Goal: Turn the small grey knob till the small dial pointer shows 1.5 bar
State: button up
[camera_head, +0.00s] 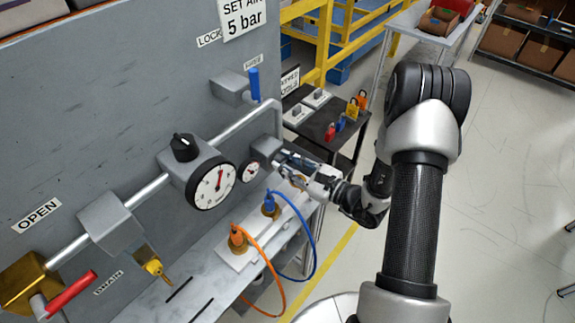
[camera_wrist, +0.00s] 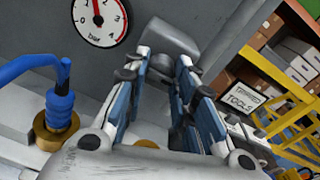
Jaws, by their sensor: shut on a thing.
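The small dial (camera_head: 250,170) is a white round gauge on the panel. In the wrist view the small dial (camera_wrist: 97,18) reads in bar from 0 to 4, and its top edge is cut off. Its red pointer stands nearly straight up, slightly left, between 1 and 3 and near the top of the scale. The small grey knob (camera_wrist: 165,38) is right of the dial, mostly covered by my fingers. My gripper (camera_head: 284,160) comes from the right and is closed around the knob. In the wrist view my gripper's fingers (camera_wrist: 165,65) sit on either side of it.
A larger dial (camera_head: 212,186) with a black knob (camera_head: 184,147) is to the left. A blue hose (camera_head: 313,235) and an orange hose (camera_head: 270,262) rise from brass fittings below. A blue lever (camera_head: 255,84) stands above. A dark tool table (camera_head: 325,118) is behind.

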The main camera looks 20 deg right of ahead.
dwell(0.4)
jog(key=o, duration=1.1)
jog(key=shift+c, duration=0.2)
jog(key=shift+s, duration=0.1)
jog(key=v, duration=1.2)
